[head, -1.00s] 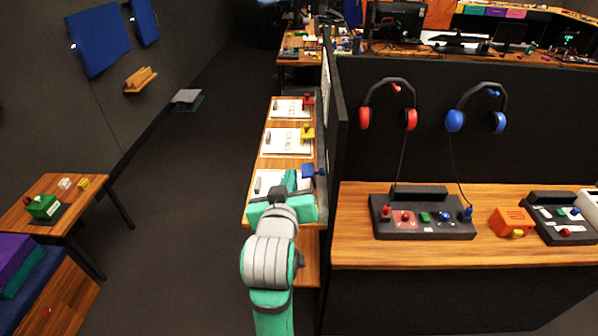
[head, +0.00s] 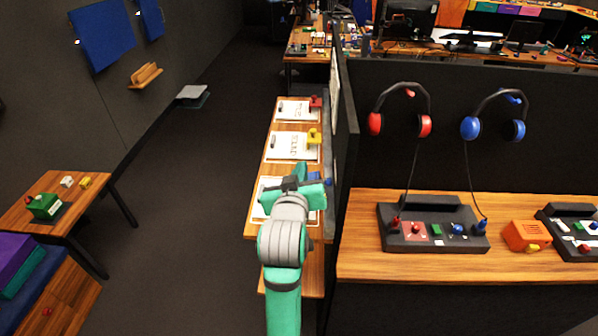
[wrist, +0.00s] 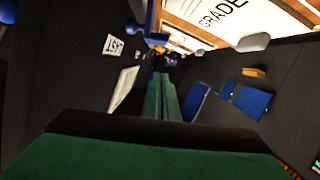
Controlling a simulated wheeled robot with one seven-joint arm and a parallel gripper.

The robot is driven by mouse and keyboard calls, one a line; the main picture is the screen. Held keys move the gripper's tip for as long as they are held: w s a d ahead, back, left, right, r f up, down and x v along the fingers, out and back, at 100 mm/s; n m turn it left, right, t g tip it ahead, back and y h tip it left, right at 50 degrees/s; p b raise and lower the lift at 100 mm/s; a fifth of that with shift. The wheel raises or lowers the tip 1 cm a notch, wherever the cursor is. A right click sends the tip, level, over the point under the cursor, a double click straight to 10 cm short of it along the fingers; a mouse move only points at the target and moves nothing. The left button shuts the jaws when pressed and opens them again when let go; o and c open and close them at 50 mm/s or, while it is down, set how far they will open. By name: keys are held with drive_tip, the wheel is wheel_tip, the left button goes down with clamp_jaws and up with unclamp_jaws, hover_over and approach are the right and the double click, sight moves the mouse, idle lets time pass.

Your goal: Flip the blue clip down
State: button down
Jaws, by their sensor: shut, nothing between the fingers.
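The blue clip (head: 328,181) is at the right edge of the nearest clipboard (head: 262,188) on the narrow wooden table. In the head view my gripper and wrist hide most of it. In the wrist view a blue part that looks like the clip (wrist: 154,38) is at the top, just beyond the fingertips. My gripper (head: 300,176) is over the near clipboard, just left of the clip. Its green fingers (wrist: 163,88) are together, with nothing between them. I cannot tell whether they touch the clip or how far it is tilted.
Clipboards with a yellow clip (head: 314,136) and a red clip (head: 316,102) lie farther back. A dark partition (head: 345,150) stands close along the table's right side. A desk with a control panel (head: 400,240) is to the right. Open floor (head: 190,200) is on the left.

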drive_tip(key=f, duration=0.2)
drive_tip(key=d+f, duration=0.1)
drive_tip(key=shift+d+f, duration=0.15)
drive_tip(key=shift+f, duration=0.2)
drive_tip(key=shift+a+f, duration=0.15)
drive_tip(key=shift+a, duration=0.2)
drive_tip(key=shift+d, duration=0.1)
drive_tip(key=shift+f+n, duration=0.1)
drive_tip(key=shift+n, duration=0.2)
